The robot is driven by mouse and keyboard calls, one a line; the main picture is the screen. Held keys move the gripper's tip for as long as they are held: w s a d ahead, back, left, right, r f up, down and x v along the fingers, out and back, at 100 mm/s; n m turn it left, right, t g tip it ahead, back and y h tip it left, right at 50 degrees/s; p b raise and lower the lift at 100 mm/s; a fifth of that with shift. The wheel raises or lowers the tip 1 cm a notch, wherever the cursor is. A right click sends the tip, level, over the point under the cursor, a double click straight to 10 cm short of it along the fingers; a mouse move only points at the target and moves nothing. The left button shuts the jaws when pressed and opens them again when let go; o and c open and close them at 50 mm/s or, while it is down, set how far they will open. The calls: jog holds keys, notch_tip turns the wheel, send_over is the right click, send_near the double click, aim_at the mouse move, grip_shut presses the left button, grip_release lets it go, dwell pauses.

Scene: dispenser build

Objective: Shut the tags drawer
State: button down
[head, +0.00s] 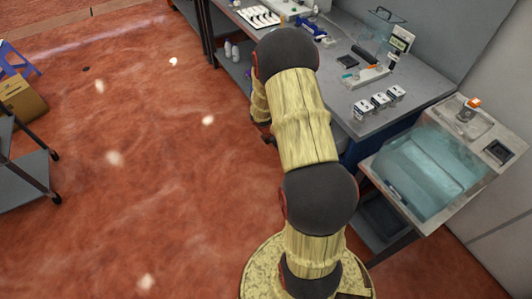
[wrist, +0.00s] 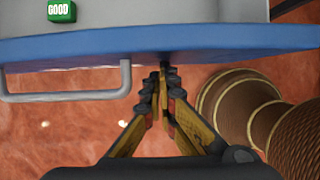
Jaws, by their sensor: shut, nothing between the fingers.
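The tags drawer shows in the wrist view with a blue front (wrist: 220,40) and a grey inside. A green tag marked GOOD (wrist: 61,11) lies in it at the upper left. A grey bar handle (wrist: 65,95) is on the front, left of my fingers. The drawer stands open by an amount I cannot tell. My gripper (wrist: 163,76) is shut and empty, its tips at the lower edge of the blue front, right of the handle. I cannot tell whether they touch. In the head view my arm hides the gripper and the drawer.
The grey workbench (head: 345,121) carries several small devices and white boxes (head: 379,101). A side stand with a clear bluish cover (head: 425,172) is at its right. A trolley (head: 22,183) and a cardboard box (head: 22,100) stand far left. The red floor between is clear.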

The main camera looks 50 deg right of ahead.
jog(key=s+d+p, duration=0.2)
jog(key=d, duration=0.4)
jog(key=s+d+p, duration=0.2)
jog(key=d+p, duration=0.1)
jog(key=d, duration=0.4)
jog(key=s+d+p, duration=0.1)
jog(key=d+p, duration=0.1)
jog(key=d, duration=0.5)
jog(key=shift+s+d, duration=0.15)
jog(key=shift+s, duration=0.25)
jog(key=shift+r, duration=0.1)
jog(key=shift+w+a, duration=0.2)
jog(key=a, duration=0.2)
jog(key=a+r, duration=0.1)
jog(key=a, duration=0.1)
jog(key=shift+w, duration=0.4)
jog(key=s+p+v, duration=0.1)
jog(key=p+v, duration=0.1)
jog(key=v, duration=0.6)
jog(key=shift+w+a+r, duration=0.15)
jog(key=shift+w+r, duration=0.2)
jog(key=shift+w, duration=0.2)
